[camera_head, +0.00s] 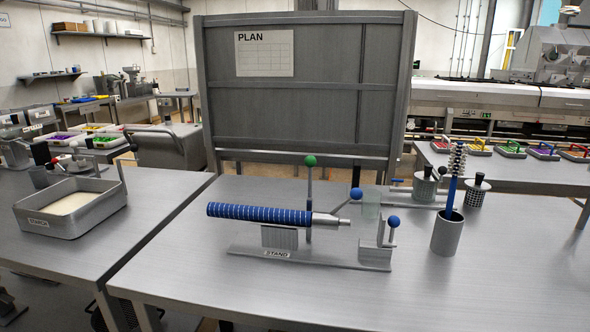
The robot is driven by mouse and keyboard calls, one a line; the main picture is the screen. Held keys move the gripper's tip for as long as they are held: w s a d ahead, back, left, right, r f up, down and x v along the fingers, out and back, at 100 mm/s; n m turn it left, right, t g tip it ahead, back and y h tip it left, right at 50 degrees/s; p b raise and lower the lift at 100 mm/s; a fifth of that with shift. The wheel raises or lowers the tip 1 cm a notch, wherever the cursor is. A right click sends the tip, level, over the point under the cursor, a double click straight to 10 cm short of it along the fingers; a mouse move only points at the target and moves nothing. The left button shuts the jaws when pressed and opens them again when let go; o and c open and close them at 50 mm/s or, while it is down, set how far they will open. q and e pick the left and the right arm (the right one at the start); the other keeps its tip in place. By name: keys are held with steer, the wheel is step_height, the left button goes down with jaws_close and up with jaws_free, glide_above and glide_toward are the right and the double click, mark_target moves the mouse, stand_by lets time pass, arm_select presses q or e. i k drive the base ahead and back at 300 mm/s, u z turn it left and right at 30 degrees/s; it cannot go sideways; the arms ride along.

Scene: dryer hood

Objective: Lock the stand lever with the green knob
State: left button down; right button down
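The green knob (310,161) tops a thin lever (309,188) that stands upright behind the stand. The grey stand (330,260) sits on the front table and carries a "STAND" label (277,254). A blue banded cylinder (258,214) with a metal nozzle (330,220) lies level across the stand's left support. One blue knob (356,194) is on a slanted rod by the nozzle. Another blue knob (393,221) is on a short rod at the stand's right end. The lever's lower end is partly hidden behind the cylinder. Neither gripper is in view.
A metal cup (446,237) holding a blue-handled brush (453,184) stands right of the stand. Small jars (425,188) are behind it. A tray (72,213) of pale material is on the left table. A tall board (305,100) rises behind. The table's front is clear.

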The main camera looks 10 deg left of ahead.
mark_target(310, 161)
steer(key=u, duration=0.8)
steer(key=i, duration=0.65)
steer(key=z, duration=0.8)
